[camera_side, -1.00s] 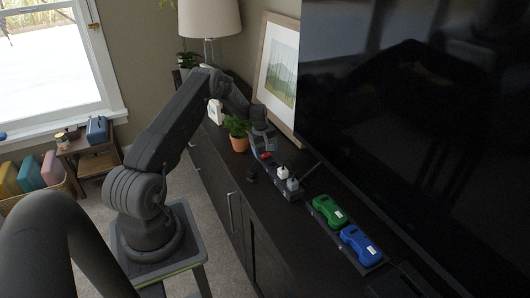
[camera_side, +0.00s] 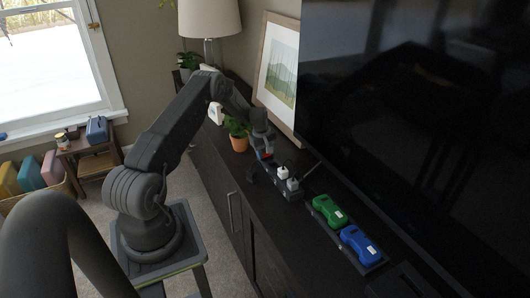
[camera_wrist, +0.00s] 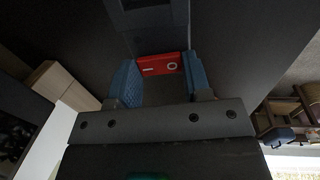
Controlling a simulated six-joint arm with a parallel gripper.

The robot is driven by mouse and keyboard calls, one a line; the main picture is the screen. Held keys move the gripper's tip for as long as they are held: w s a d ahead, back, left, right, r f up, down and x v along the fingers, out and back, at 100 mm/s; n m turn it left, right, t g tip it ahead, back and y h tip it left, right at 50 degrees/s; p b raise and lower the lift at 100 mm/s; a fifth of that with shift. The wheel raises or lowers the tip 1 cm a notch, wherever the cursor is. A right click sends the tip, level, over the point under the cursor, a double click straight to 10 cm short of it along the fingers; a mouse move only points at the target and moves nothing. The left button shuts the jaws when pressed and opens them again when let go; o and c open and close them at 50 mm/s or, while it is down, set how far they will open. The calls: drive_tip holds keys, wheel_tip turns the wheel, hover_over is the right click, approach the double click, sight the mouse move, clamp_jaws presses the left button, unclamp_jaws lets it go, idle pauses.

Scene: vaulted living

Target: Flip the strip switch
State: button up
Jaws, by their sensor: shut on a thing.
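The dark power strip (camera_side: 293,193) lies on the black cabinet top with two plugs in it, one white (camera_side: 283,172) and one grey (camera_side: 292,185). Its red switch (camera_wrist: 160,65) shows in the wrist view, with a white line mark on the left and a ring mark on the right. A bit of red also shows in the side view (camera_side: 266,156). My gripper (camera_side: 262,150) is down at the switch end of the strip. Its blue-padded fingers (camera_wrist: 158,80) are shut on the strip, one on each side of the switch. The switch's tilt cannot be told.
A potted plant (camera_side: 238,135) stands close to the left of my gripper. A framed picture (camera_side: 277,70) and a large black TV (camera_side: 410,110) rise behind. A lamp (camera_side: 209,18) stands farther back.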

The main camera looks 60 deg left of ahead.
sight(264, 155)
drive_tip(key=shift+w+g, duration=0.15)
drive_tip(key=shift+g, duration=0.35)
drive_tip(key=o, duration=0.9)
drive_tip(key=shift+r, duration=0.1)
drive_tip(key=r, duration=1.3)
drive_tip(key=shift+s+r, duration=0.3)
drive_tip(key=shift+s, duration=0.05)
